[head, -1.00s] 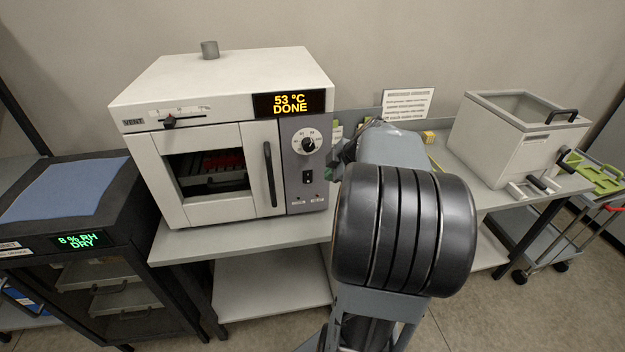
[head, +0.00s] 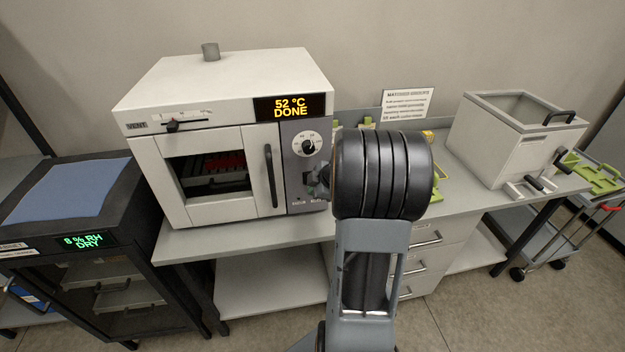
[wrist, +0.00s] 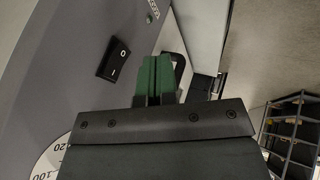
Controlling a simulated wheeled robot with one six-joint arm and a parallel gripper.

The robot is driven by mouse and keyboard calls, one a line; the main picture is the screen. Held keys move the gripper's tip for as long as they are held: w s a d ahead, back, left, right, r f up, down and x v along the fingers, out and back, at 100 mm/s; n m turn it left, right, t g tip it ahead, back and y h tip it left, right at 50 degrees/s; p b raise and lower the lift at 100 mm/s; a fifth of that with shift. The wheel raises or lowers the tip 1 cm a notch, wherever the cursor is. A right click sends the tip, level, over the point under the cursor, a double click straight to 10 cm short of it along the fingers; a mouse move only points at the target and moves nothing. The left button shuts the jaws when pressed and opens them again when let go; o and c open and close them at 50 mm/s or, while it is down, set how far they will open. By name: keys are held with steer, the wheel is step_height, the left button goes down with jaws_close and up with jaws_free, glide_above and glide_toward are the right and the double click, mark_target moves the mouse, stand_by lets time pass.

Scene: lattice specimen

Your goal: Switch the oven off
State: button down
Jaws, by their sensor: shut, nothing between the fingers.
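The white oven (head: 205,85) stands on the bench at the left, door closed. Its display (head: 293,105) reads 52 °C DONE. Its grey control panel (head: 296,135) carries a dial (head: 306,147). In the wrist view the black rocker switch (wrist: 114,58), marked O and I, is on the panel, and part of the dial (wrist: 48,158) shows. Contact with the panel cannot be told.
A dark cabinet (head: 95,285) with a display reading 8 %RH DRY stands at the left. My arm covers the bench middle.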

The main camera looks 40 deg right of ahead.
steer(key=shift+w+d+f+p, duration=0.1)
steer(key=shift+w+d+p, duration=0.25)
steer(key=shift+w, duration=0.25)
steer(key=shift+w+d+p, duration=0.25)
steer(key=shift+w+p, duration=0.05)
steer(key=shift+w, duration=0.25)
steer(key=shift+w+d+f+p, duration=0.1)
steer(key=shift+w+d+p, duration=0.25)
steer(key=shift+w, duration=0.25)
